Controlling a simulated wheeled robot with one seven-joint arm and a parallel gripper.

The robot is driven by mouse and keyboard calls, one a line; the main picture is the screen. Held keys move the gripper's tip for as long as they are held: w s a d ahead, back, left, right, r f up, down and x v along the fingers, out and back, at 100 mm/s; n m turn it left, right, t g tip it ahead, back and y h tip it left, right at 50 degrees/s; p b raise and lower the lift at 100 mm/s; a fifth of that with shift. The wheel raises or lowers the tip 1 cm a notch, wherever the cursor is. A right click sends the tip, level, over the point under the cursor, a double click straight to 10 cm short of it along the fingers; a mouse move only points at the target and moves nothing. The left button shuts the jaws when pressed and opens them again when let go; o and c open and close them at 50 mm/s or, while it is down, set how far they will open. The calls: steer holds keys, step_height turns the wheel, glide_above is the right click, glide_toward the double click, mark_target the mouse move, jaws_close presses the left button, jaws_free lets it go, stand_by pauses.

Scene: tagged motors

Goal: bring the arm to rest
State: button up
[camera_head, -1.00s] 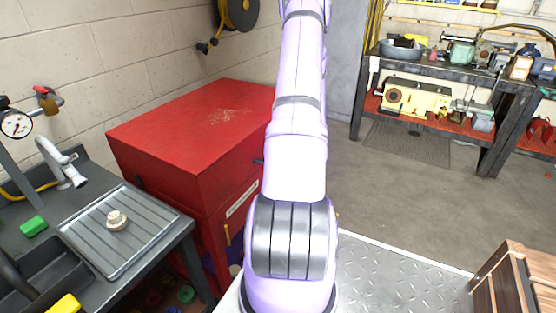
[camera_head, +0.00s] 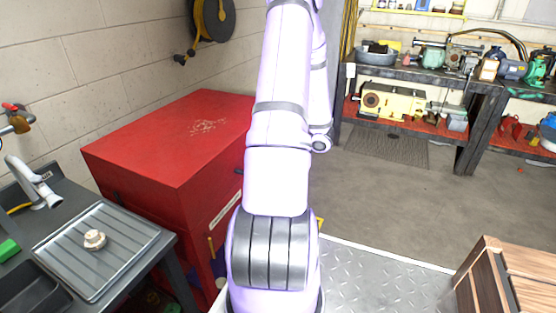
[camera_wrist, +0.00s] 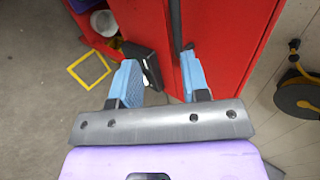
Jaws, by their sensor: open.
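My gripper (camera_wrist: 160,82) shows in the wrist view with its two blue fingers spread apart and nothing between them. Past the fingers is the red cabinet (camera_wrist: 225,45), with a dark handle in front of it. I cannot tell how far the fingertips are from the cabinet. In the head view my purple arm rises through the middle of the picture, and its gripper end is out of sight.
The red cabinet (camera_head: 170,140) stands left of my arm. A grey sink counter (camera_head: 165,250) with a small beige part (camera_head: 95,240) is at the left. A wooden crate (camera_head: 490,280) is at lower right. A workbench (camera_head: 400,75) stands behind open floor.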

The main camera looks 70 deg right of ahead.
steer(key=shift+w, duration=0.1)
stand_by(0.3)
steer(key=w+a+r+n+g+y, duration=0.2)
steer(key=w+a+r+n+y, duration=0.15)
steer(key=w+a+r, duration=0.65)
steer(key=w+a+r+n+g+y, duration=0.15)
steer(key=w+a+r+n, duration=0.35)
steer(key=a+r, duration=0.5)
steer(key=s+a+r+n+g, duration=0.1)
steer(key=a+r+n, duration=0.25)
steer(key=a, duration=0.55)
steer(key=s+a+r+n+g, duration=0.2)
steer(key=a+r, duration=0.2)
steer(key=a, duration=0.4)
steer(key=s+a+r+n+t+h, duration=0.1)
steer(key=s+a+r+n+h, duration=0.3)
steer(key=s+a+r, duration=0.2)
steer(key=shift+s+a+r+n+t, duration=0.15)
steer(key=shift+s+a+n+t, duration=0.2)
steer(key=shift+s+a, duration=1)
steer(key=shift+s+d, duration=0.1)
